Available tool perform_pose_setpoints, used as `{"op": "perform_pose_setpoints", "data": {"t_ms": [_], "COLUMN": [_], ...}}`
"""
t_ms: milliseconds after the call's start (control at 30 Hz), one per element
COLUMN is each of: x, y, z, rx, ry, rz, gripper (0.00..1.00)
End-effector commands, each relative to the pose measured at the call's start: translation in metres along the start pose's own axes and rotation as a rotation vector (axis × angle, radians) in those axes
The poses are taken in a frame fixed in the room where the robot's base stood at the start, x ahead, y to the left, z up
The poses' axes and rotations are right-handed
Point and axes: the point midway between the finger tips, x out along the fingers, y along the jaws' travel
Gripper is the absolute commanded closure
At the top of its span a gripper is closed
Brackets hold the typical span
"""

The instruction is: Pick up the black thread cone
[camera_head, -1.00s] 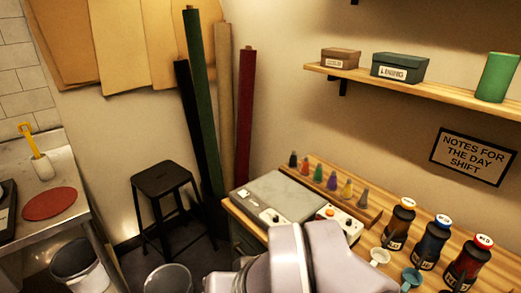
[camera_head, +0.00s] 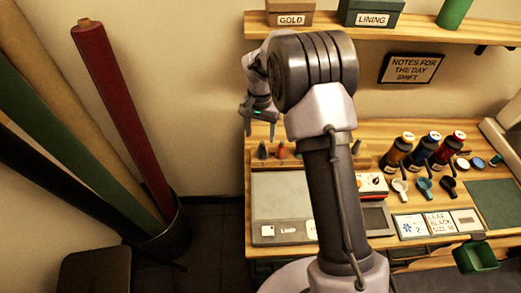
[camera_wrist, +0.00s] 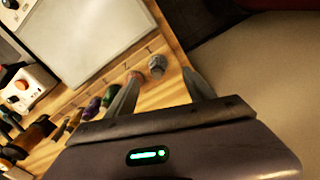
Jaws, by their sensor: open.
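The black thread cone (camera_head: 262,151) stands at the left end of a row of cones on the wooden rack at the back of the table. In the wrist view it is the dark grey-topped cone (camera_wrist: 157,66) at the row's end. My gripper (camera_head: 261,124) is open and empty above that end, fingers pointing down. In the wrist view the cone shows between the fingertips (camera_wrist: 160,76), apart from both, as far as I can tell. An orange cone (camera_head: 281,151) stands beside it, close to one finger in the wrist view. My arm hides part of the row.
Green, purple (camera_wrist: 92,108) and yellow cones continue the row. A grey flat panel (camera_head: 280,193) lies in front of the rack. Bottles (camera_head: 397,152) and small cups stand to the right. A shelf with boxes (camera_head: 371,12) hangs above. Fabric rolls (camera_head: 120,110) stand to the left.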

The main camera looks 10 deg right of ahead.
Motion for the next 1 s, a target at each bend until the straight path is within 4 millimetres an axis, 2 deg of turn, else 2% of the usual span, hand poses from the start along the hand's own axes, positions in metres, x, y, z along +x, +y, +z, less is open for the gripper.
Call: {"op": "perform_pose_setpoints", "data": {"t_ms": [33, 100, 333, 533, 733, 767, 1000], "x": [0.018, 0.031, 0.053, 0.092, 0.093, 0.093, 0.093], "y": [0.0, 0.0, 0.0, 0.001, 0.001, 0.001, 0.001], "z": [0.0, 0.0, -0.001, -0.003, -0.004, -0.004, -0.004], "rx": [-0.001, -0.001, -0.001, -0.001, -0.001, -0.001, -0.001], "ry": [-0.002, 0.0, 0.0, 0.0, 0.002, 0.002, 0.001], "rz": [0.001, 0.0, -0.001, 0.0, -0.001, -0.001, -0.001], "gripper": [0.38, 0.38, 0.38, 0.38, 0.38, 0.4, 0.87]}}
